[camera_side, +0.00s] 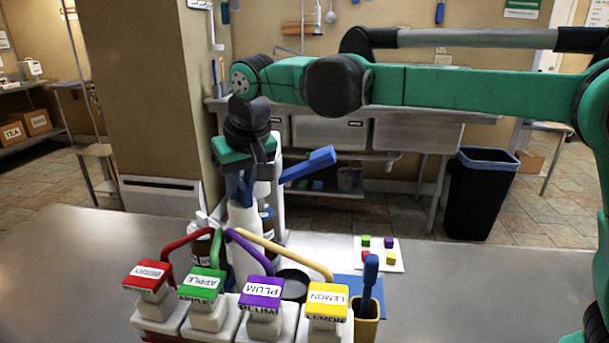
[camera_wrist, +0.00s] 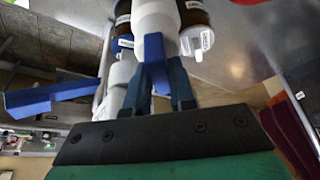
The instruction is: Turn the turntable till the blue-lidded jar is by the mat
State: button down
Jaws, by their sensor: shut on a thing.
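My gripper (camera_side: 243,190) points down over the far side of the bench. In the wrist view its two dark blue fingers (camera_wrist: 158,88) are shut on a blue handle (camera_wrist: 154,52) on a white post (camera_wrist: 157,18). A second blue handle (camera_side: 308,168) sticks out to the right of the post in the side view; it shows at left in the wrist view (camera_wrist: 45,98). Brown jars (camera_wrist: 196,14) with white labels stand around the post. A blue mat (camera_side: 345,284) lies at the right, partly hidden.
Several dispensers with coloured tops, such as the purple PLUM one (camera_side: 261,292), stand in front and block the view. A yellow cup (camera_side: 366,322) holds a blue-handled tool. A white tile (camera_side: 380,262) carries coloured cubes. The bench's right side is clear.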

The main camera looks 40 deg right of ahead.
jog(key=shift+m, duration=0.5)
jog(key=shift+a+m+h, duration=0.1)
jog(key=shift+m+h, duration=0.6)
jog(key=shift+m, duration=0.5)
jog(key=shift+m+g+h, duration=0.5)
jog(key=shift+m+h, duration=0.2)
jog(key=shift+m, duration=1.5)
jog(key=shift+w+a+m+g+h, duration=0.1)
jog(key=shift+m+g+h, duration=0.2)
jog(key=shift+m, duration=0.65)
jog(key=shift+w+m+g+h, duration=0.1)
jog(key=shift+m+g+h, duration=0.2)
jog(key=shift+m, duration=0.65)
jog(key=shift+m+g, duration=0.3)
jog(key=shift+m, duration=0.7)
jog(key=shift+m+g, duration=0.3)
jog(key=shift+m, duration=0.4)
